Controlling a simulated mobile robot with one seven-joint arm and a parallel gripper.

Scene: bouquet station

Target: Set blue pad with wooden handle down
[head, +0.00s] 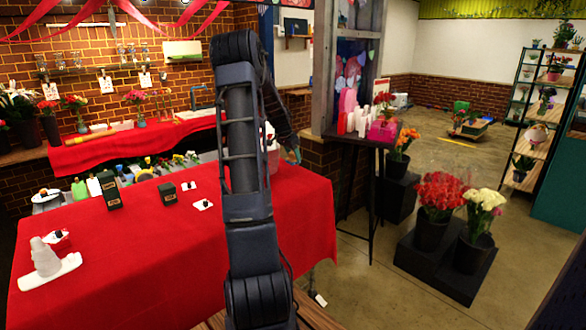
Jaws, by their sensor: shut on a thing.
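My arm rises through the middle of the head view and bends down on its right side. My gripper (292,154) is small and dark at its lower end, by the far right end of the red-covered table (150,260). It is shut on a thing. Only a small bluish-green bit shows there, in keeping with the blue pad, and no wooden handle can be made out. I cannot tell whether this thing touches the table.
Dark boxes (109,190) and (168,194), small white items (203,204) and a white object (46,258) stand on the table. The front middle of the cloth is clear. A pale bin (272,158) is by the gripper. A black stand with pink items (382,131) is to the right.

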